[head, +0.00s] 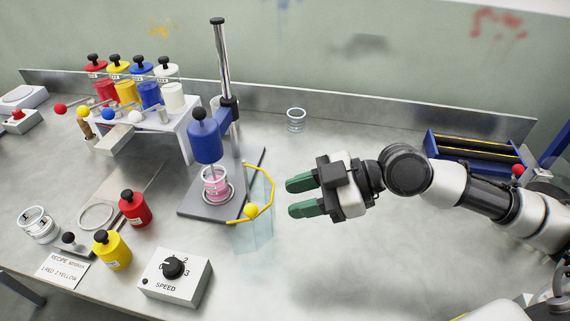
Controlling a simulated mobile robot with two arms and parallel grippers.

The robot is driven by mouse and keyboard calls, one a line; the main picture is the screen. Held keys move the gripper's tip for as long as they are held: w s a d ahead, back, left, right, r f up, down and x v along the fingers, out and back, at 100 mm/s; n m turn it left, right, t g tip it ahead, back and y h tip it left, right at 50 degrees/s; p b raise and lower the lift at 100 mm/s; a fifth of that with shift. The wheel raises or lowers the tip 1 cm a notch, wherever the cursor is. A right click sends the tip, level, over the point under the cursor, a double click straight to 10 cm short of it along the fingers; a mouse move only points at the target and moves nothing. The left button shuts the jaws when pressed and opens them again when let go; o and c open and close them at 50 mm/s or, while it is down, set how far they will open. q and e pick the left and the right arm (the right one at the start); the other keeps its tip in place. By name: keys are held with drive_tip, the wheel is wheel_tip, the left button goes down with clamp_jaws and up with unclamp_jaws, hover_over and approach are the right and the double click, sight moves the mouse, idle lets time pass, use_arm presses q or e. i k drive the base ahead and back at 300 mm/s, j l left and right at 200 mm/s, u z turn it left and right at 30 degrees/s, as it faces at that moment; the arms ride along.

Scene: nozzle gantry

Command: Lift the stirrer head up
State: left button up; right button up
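The stirrer head (205,141) is a blue cylinder with a black knob on top, mounted on an upright steel post (222,60) by a blue arm. It sits low, over a clear cup of pink liquid (215,184) on the grey stand base (196,207). Its lower end by the cup is hard to make out. My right gripper (302,197) has green fingertips, apart and with nothing between them. It is to the right of the stirrer, pointing left, clear of the head. My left gripper is not in view.
A clear guard (251,232) with a yellow edge and yellow knob stands between the stirrer and my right gripper. A speed dial box (175,275) is in front. A dispenser rack (185,128) stands behind left.

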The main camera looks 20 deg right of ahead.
sight(205, 134)
drive_tip(key=k+j, duration=0.25)
drive_tip(key=k, duration=0.2)
drive_tip(key=k+j, duration=0.25)
drive_tip(key=k, duration=0.25)
drive_tip(key=k+j, duration=0.25)
drive_tip(key=k, duration=0.2)
